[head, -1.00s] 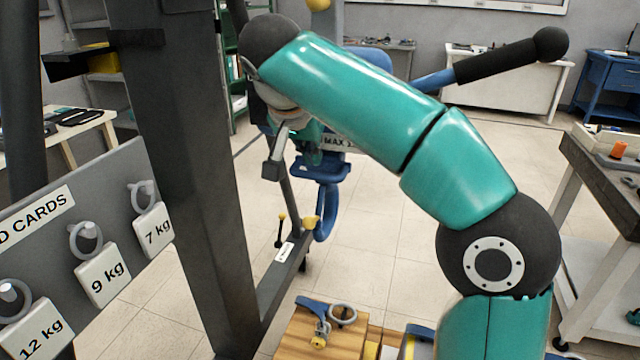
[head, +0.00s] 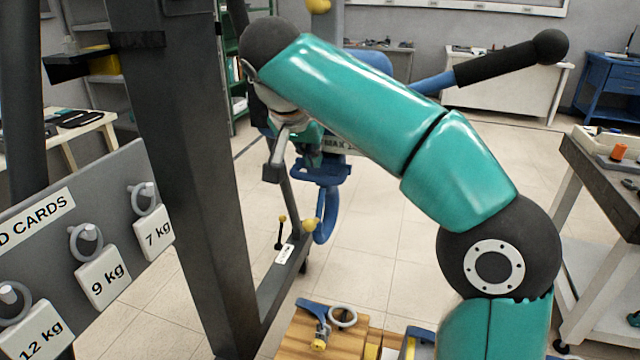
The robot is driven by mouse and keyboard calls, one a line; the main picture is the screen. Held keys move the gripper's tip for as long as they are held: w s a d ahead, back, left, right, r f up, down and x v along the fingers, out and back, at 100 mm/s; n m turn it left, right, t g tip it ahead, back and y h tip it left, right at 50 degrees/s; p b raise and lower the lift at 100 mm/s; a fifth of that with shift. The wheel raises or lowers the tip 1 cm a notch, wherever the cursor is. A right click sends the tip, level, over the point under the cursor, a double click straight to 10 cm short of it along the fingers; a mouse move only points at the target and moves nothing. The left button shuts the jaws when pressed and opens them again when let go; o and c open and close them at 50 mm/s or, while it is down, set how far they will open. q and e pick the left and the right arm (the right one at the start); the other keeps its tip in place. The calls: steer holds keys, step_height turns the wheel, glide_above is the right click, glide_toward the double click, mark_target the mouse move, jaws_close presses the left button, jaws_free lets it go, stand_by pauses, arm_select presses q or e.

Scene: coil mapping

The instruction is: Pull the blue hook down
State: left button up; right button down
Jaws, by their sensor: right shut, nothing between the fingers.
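The blue hook (head: 326,218) hangs below a blue block with a label reading "MAX", part of which is hidden behind my right arm. My right gripper (head: 274,168) is beside the block, to the left of the hook and above its curve. Its visible finger is grey and angled down. It looks shut and holds nothing. Much of the gripper is hidden by my own teal arm, and I cannot tell whether it touches the block. My left gripper is not in view.
A dark steel post (head: 190,180) stands close on the left. A card board (head: 60,225) with weight cards on pegs is in front of it. A wooden block (head: 300,340) with a ring and blue tool is below. A workbench (head: 600,180) stands at right.

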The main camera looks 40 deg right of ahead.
mark_target(307, 223)
steer(key=shift+f, duration=0.15)
steer(key=shift+f+b, duration=6)
steer(key=shift+f, duration=0.8)
steer(key=shift+p+v, duration=0.6)
steer(key=shift+v, duration=0.65)
steer(key=shift+s+a+r+p, duration=0.4)
steer(key=shift+a+r, duration=0.15)
steer(key=shift+a, duration=0.25)
steer(key=shift+s+a+r+p, duration=0.35)
steer(key=shift+s+a+r, duration=0.15)
steer(key=shift+a, duration=0.35)
